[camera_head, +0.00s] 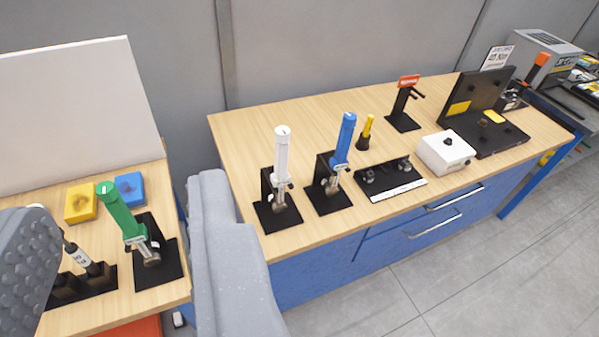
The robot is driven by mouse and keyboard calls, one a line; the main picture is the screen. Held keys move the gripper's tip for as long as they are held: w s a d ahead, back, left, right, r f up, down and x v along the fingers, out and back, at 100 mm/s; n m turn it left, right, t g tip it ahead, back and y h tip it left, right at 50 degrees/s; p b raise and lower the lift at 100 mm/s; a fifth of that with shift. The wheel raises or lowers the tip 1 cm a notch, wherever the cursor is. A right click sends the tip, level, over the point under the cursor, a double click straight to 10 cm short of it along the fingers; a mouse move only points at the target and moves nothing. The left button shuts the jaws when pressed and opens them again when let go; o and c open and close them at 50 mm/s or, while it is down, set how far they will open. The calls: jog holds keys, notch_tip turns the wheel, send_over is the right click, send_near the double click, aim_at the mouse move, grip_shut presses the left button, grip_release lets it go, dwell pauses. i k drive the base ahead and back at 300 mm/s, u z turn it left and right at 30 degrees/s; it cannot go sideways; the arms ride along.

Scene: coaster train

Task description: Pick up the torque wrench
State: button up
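Three tools that look like torque wrenches stand upright in black stands. One has a green handle (118,211) and is on the left table, tilted in the picture. One has a white handle (281,155) and one a blue handle (345,137); both are on the right workbench. I cannot tell which one the task means. My gripper (118,205) is open, with one grey finger at the left edge and the other right of the green wrench. The green wrench shows between the fingers, farther off; nothing is held.
Yellow (81,203) and blue blocks (130,188) lie behind the green wrench. A black holder (82,287) stands left of it. Floor (490,265) at lower right is clear.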

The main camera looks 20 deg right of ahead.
aim_at(339, 161)
jog(key=u, duration=0.1)
jog(key=i, duration=1)
jog(key=z, duration=0.05)
